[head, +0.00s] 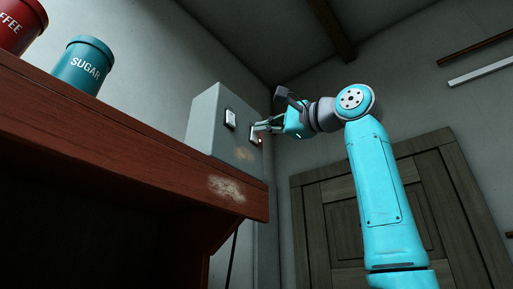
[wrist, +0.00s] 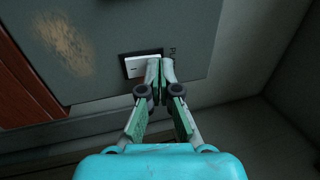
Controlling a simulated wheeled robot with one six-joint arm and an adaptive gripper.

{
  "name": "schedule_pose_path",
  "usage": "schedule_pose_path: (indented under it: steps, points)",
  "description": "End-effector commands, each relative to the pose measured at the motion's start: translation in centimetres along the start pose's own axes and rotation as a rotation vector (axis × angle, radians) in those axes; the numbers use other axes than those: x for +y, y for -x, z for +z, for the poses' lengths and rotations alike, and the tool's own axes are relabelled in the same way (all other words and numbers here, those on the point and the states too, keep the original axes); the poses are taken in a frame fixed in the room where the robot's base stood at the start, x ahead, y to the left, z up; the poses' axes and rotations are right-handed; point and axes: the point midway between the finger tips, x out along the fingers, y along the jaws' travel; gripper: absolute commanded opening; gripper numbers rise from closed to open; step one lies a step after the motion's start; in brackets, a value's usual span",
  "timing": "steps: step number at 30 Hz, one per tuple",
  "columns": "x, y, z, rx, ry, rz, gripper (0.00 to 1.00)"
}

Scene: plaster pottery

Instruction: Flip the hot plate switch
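A grey switch box (head: 203,123) stands on the wooden shelf and carries two rocker switches on its front. One switch (head: 230,118) is at the left, and the other switch (head: 255,134) is at the right with my gripper (head: 261,128) at it. In the wrist view a white rocker in a black frame (wrist: 139,66) shows just left of my fingertips (wrist: 160,68). The fingertips are together with nothing seen between them. They overlap the switch's right part; I cannot tell whether they touch it. Lettering beside the switch is partly hidden, so I cannot read which switch is the hot plate's.
The reddish wooden shelf (head: 130,135) runs along the left, with a worn patch at its corner. A teal sugar canister (head: 84,66) and a red coffee canister (head: 20,24) stand on it. A wooden door (head: 330,215) is behind my arm. The space right of the box is free.

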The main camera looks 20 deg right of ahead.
Motion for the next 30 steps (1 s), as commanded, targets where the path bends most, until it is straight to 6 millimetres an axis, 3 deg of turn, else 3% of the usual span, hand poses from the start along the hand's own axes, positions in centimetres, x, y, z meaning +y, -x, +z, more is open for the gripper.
schedule_pose_path:
  steps: [11,30]
  points:
    - [0.0,0.0,0.0,0.001,0.0,0.0,0.0]
    - [-1.1,4.2,-0.1,0.001,0.001,0.0,0.0]
